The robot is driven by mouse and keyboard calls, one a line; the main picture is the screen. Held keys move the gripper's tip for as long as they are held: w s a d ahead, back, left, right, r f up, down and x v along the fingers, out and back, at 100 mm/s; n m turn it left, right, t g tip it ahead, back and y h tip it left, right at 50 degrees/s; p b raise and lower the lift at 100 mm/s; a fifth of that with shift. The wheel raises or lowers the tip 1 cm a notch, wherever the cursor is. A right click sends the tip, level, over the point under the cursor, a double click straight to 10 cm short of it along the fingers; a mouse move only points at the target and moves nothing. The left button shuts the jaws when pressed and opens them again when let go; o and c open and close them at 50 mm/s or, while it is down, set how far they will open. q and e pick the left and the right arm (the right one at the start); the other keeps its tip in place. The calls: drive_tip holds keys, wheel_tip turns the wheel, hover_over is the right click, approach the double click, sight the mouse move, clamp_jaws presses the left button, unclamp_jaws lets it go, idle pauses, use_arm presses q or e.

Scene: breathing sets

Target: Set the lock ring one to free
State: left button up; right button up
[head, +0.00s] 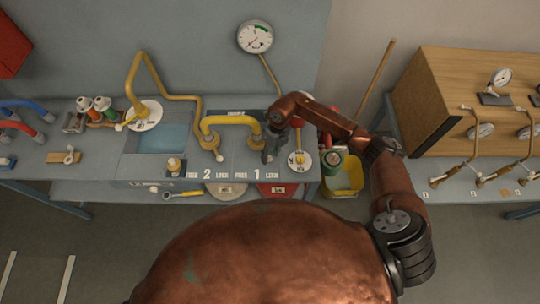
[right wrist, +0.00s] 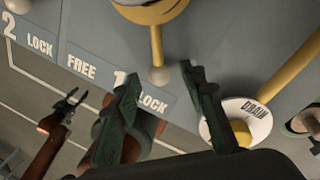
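Lock ring one is the brass ring (right wrist: 150,10) at the right foot of the yellow hose (head: 230,120); my right gripper partly hides it in the head view. Its short lever ends in a pale ball (right wrist: 158,75), which points at the LOCK word (right wrist: 152,103) beside the number 1. The FREE word (right wrist: 81,65) is left of it. My right gripper (head: 268,157) is open over the ring's front, and in the right wrist view its fingertips (right wrist: 158,76) stand either side of the ball, with gaps. My left gripper (right wrist: 72,98) appears low and open in the right wrist view.
Ring two (head: 208,142) stands at the hose's left foot. The white DRAIN dial (right wrist: 240,123) with its yellow knob is close right of my right gripper. A pressure gauge (head: 255,37) stands behind. A yellow bin (head: 345,177) is right of the bench.

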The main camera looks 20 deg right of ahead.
drive_tip(key=shift+s+a+f, duration=0.1)
drive_tip(key=shift+f, duration=0.45)
clamp_jaws()
idle(0.4)
